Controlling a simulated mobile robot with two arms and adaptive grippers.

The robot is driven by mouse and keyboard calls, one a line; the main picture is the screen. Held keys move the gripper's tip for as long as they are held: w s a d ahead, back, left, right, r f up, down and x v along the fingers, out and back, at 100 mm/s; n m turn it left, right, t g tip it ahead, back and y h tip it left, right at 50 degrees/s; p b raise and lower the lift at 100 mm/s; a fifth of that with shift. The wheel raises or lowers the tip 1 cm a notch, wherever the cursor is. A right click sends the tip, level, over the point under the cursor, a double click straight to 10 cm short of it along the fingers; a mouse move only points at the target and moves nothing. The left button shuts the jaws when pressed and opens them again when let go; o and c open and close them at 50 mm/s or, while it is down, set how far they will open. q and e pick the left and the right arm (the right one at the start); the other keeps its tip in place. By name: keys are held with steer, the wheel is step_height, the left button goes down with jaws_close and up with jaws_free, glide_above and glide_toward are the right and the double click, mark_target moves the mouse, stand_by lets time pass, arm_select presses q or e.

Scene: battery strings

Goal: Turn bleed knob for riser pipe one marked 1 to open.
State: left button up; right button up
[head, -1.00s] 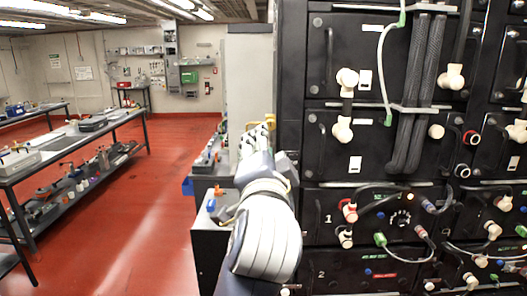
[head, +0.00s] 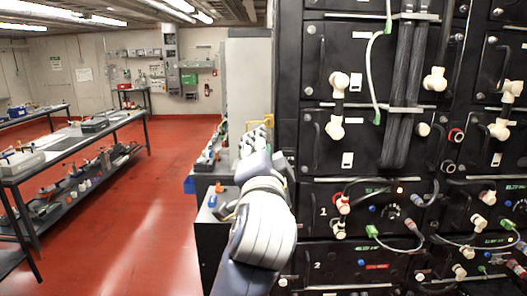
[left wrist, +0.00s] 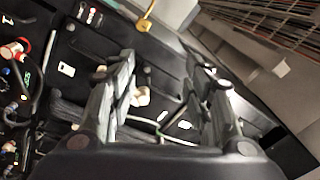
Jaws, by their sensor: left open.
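A black panel (head: 358,224) marked 1 sits in the right half of the head view. It carries a red-and-white fitting (head: 343,204), a white-marked round dial (head: 394,210), and blue and green connectors with cables. I cannot tell which part is the bleed knob. In the left wrist view the marking 1 (left wrist: 6,18) and a red-and-white fitting (left wrist: 14,52) show at the left edge. My left gripper (left wrist: 165,78) is open, its fingers spread over other black panels, with nothing seen held. In the head view my left arm hides its details. My right gripper is out of view.
A panel marked 2 (head: 345,264) lies below. Thick black hoses (head: 403,85) and white elbow fittings (head: 338,85) stick out above. A workbench (head: 75,143) is far left, with clear red floor (head: 160,225) between.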

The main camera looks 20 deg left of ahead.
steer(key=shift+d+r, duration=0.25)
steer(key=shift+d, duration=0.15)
